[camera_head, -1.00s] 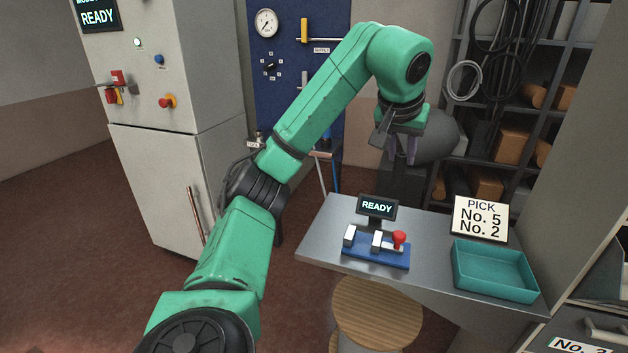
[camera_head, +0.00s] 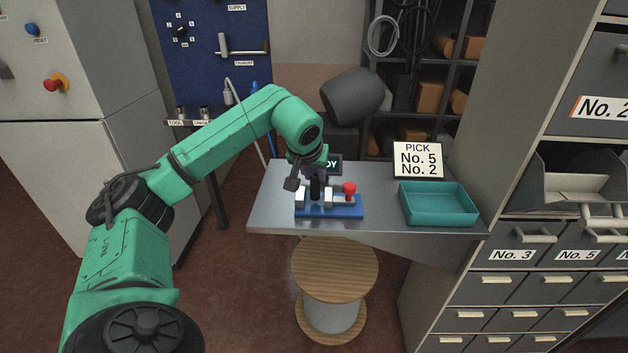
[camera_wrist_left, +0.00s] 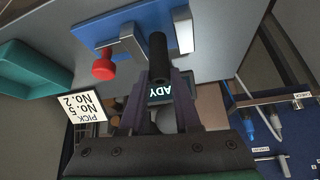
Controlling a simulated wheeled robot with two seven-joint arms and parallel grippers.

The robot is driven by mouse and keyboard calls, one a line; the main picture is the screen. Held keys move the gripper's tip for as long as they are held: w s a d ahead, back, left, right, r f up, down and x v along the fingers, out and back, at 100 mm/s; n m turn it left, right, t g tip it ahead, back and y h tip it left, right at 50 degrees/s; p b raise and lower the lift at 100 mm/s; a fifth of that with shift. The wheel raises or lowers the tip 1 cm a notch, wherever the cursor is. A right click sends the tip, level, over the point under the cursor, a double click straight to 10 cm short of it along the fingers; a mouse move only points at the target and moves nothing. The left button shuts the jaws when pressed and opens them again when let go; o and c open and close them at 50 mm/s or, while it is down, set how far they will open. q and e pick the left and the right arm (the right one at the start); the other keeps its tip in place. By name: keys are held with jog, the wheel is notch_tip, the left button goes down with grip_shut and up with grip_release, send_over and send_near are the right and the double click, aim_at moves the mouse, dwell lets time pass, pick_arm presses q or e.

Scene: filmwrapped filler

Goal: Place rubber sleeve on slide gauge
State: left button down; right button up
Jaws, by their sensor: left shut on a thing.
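The slide gauge has a blue base (camera_head: 345,212) with light metal blocks and a red knob (camera_head: 349,189), and sits on the grey bench. My left gripper (camera_head: 318,176) points down over it and is shut on the black rubber sleeve (camera_head: 315,189). The sleeve is upright between the gauge's two blocks in the head view. In the left wrist view the sleeve (camera_wrist_left: 158,55) projects from between the fingers towards the gauge base (camera_wrist_left: 140,22). I cannot tell whether its lower end touches the gauge. My right gripper is out of view.
A small display (camera_head: 333,163) stands behind the gauge, partly hidden by my gripper. A teal tray (camera_head: 437,220) and a PICK sign (camera_head: 418,160) are to the right on the bench (camera_head: 270,215). A wooden spool stool (camera_head: 335,268) stands in front, and labelled drawers (camera_head: 515,255) at the right.

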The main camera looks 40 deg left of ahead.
pick_arm(q)
jog(key=shift+f, duration=0.55)
jog(key=shift+a, duration=0.1)
jog(key=shift+f, duration=0.15)
jog(key=c, duration=0.6)
grip_release()
